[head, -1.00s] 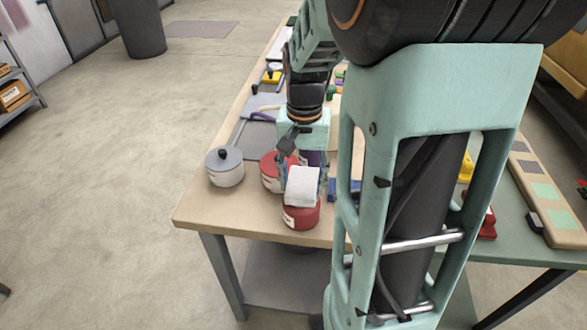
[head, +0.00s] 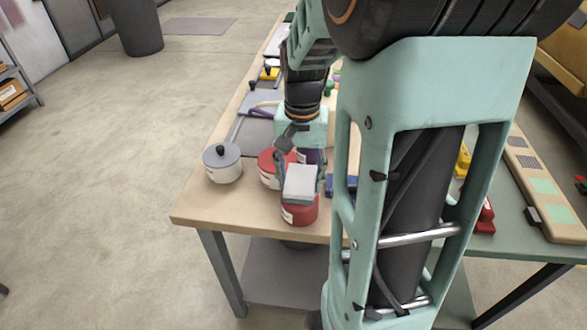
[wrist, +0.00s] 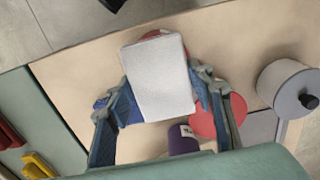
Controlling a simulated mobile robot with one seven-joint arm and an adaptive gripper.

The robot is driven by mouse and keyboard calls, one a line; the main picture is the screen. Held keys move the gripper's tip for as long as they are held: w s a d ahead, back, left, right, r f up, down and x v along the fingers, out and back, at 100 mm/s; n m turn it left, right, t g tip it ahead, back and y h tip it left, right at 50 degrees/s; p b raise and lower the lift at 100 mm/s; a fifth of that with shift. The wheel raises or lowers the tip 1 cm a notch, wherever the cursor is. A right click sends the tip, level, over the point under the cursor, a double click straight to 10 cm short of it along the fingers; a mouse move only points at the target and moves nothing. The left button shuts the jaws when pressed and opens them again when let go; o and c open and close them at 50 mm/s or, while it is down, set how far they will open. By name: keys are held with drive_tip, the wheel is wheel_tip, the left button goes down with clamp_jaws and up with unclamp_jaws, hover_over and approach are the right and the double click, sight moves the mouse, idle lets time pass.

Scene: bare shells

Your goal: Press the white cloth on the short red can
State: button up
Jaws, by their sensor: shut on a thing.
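The white cloth (head: 300,181) is a thick folded pad. My gripper (wrist: 165,87) is shut on it, one finger at each side. In the head view it is over the front red can (head: 299,211), covering most of its top; whether it touches the lid I cannot tell. In the wrist view only a red edge of that can (wrist: 160,34) shows past the cloth. A second red can (head: 269,170) stands just behind and left, beside my gripper; it also shows in the wrist view (wrist: 203,123). Which red can is shorter is hard to tell.
A grey pot with a black knob (head: 223,165) stands at the table's left edge. A purple can (wrist: 183,140) stands close behind my gripper. A blue object (head: 343,187) lies to the right. The wooden table (head: 205,208) is bare at its front left corner.

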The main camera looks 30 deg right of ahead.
sight(301, 179)
idle(0.6)
wheel_tip(301, 179, up, 7)
drive_tip(key=p, duration=0.5)
drive_tip(key=shift+p, duration=0.4)
